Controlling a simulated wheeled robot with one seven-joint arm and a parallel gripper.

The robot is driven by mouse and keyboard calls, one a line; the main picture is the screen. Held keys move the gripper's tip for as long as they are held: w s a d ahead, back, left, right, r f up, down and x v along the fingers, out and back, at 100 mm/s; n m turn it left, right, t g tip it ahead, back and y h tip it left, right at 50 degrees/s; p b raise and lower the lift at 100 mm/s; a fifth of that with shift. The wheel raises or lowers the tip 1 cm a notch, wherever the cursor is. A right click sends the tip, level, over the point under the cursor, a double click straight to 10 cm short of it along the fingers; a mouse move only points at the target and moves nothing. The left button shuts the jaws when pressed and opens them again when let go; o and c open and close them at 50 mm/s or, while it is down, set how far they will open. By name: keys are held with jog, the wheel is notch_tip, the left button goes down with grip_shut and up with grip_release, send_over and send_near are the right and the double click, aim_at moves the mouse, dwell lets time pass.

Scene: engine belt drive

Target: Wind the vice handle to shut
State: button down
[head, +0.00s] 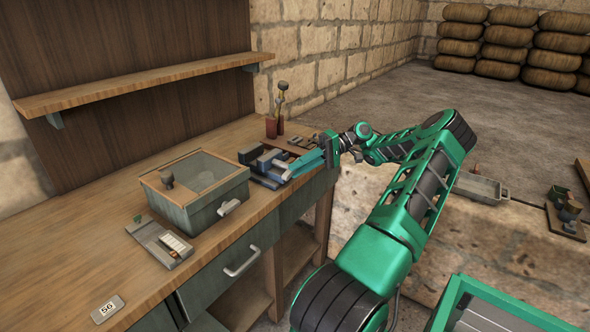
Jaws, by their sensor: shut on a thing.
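The vice (264,164), a dark grey and blue block-like tool, sits on the wooden workbench towards its far right end. My gripper (305,163) reaches in from the right, with its teal fingers pointing left at the vice's near right side. The fingers are closed on the vice handle, which is mostly hidden by them. The gap between the vice jaws is too small to judge from here.
A grey box with a glass lid (205,222) stands left of the vice. A small tray (160,243) and a number tag (107,309) lie in front. A red pot with tools (273,127) stands behind the vice. A wall shelf (140,84) hangs above.

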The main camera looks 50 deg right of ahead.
jog(key=shift+s+d+f+m+t+y, duration=0.1)
jog(key=shift+f+m+t+y, duration=0.25)
jog(key=shift+y, duration=0.75)
jog(key=shift+f+m+y, duration=0.1)
jog(key=shift+m+y, duration=0.15)
jog(key=shift+y, duration=0.25)
jog(key=c, duration=1.7)
grip_release()
jog(key=shift+v, duration=5.35)
